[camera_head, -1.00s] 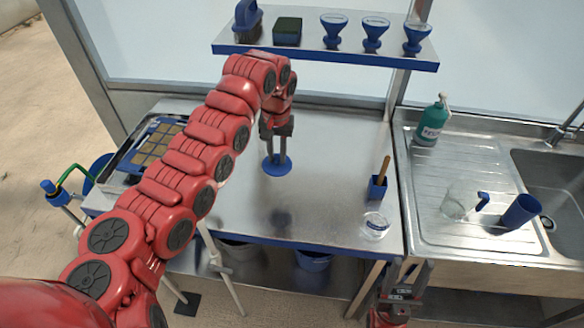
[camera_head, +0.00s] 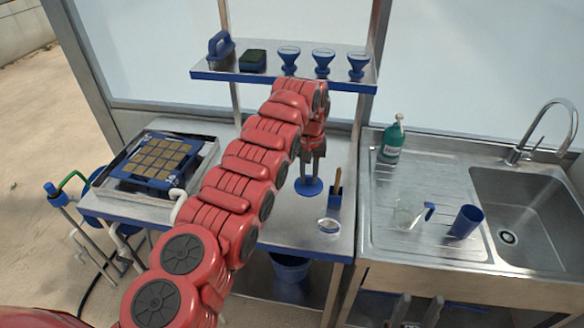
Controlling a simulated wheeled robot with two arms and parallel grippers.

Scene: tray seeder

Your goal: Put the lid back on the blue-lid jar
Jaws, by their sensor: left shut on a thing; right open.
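My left gripper (camera_head: 310,177) points down and is shut on the blue lid (camera_head: 309,188), a round disc. The lid appears held over the steel table, just left of the blue holder. A clear, open-looking glass jar (camera_head: 328,226) stands near the table's front edge, below and slightly right of the lid in the picture. The lid and jar are apart. My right gripper (camera_head: 416,308) is open and empty at the bottom edge, in front of the sink unit. Part of the table is hidden behind my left arm.
A blue holder with a wooden-handled tool (camera_head: 336,196) stands close right of the lid. A seed tray (camera_head: 130,180) is at the table's left. A shelf (camera_head: 270,78) carries several items. The sink unit right of the table holds a green bottle (camera_head: 392,140), a clear jug and a blue cup (camera_head: 466,221).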

